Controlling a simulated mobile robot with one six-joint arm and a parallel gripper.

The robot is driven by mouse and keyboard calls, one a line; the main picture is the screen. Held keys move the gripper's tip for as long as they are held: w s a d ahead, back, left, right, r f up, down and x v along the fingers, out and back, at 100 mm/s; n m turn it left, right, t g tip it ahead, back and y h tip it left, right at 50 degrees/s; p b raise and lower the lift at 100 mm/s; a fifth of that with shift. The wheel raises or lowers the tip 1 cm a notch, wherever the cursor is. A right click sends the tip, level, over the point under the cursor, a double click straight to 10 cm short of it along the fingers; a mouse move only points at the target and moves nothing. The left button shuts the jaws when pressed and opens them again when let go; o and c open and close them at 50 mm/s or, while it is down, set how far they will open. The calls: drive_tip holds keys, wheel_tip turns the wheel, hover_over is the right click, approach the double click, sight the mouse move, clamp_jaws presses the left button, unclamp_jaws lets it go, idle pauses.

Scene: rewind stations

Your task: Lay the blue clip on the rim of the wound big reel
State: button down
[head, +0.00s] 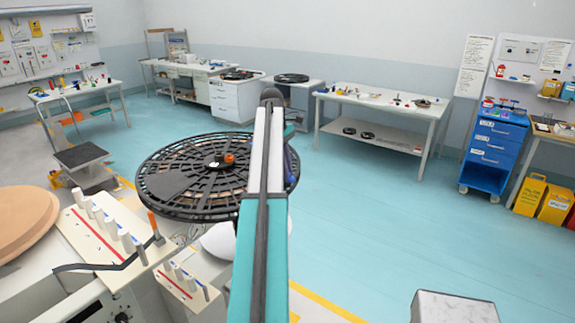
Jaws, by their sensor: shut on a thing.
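The big reel (180,188) is a wide black spoked disc lying flat, left of the middle in the head view. It has an orange knob (229,158) near its centre, and brownish wound material shows through the spokes. My teal and white arm stands in front of the reel's right part and hides some of its rim. My gripper is hidden behind the arm, so its jaws do not show.
Left of and below the reel are two white racks (98,245) with upright pegs and a tan disc (22,222). Behind stand a white table (400,108) and a blue drawer cart (495,150).

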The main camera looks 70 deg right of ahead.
drive_tip(key=shift+f, duration=0.5)
drive_tip(key=c, duration=1.7)
unclamp_jaws()
drive_tip(key=shift+o, duration=0.2)
drive_tip(key=shift+w, duration=0.2)
